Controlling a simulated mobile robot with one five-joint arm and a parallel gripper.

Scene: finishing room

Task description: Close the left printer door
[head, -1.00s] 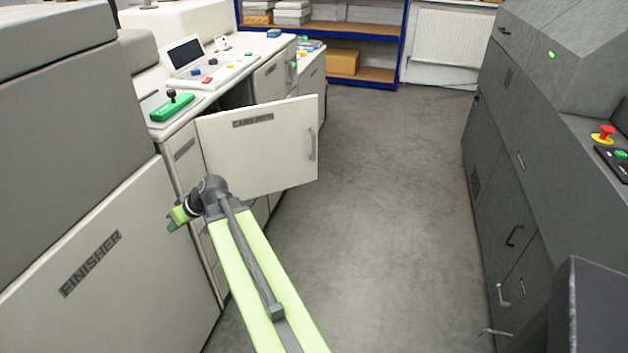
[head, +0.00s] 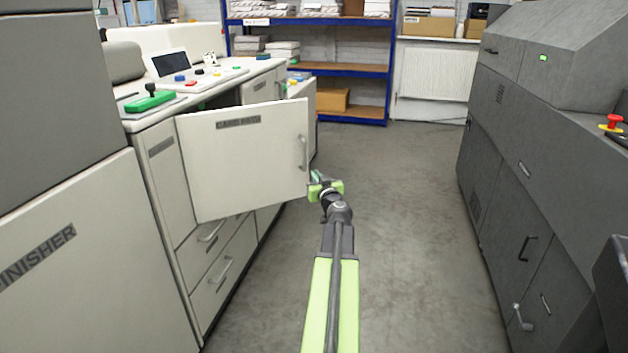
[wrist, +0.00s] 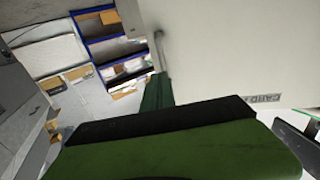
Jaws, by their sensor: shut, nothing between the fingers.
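The white printer door (head: 245,160) stands swung open from the left machine in the head view, hinged at its left side. It has a dark label near its top and a grey handle (head: 303,153) near its free right edge. My gripper (head: 318,180) is shut and empty, beside the door's free edge just below and right of the handle. I cannot tell whether it touches the door. In the wrist view the door (wrist: 230,50) fills the upper right, with its handle (wrist: 159,50) close to the green finger (wrist: 157,92).
The white finisher panel (head: 80,260) is at the left, with white drawers (head: 222,275) below the door. A dark grey machine (head: 515,200) lines the right. A blue shelf (head: 310,70) stands at the back. Clear floor (head: 410,230) lies between the machines.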

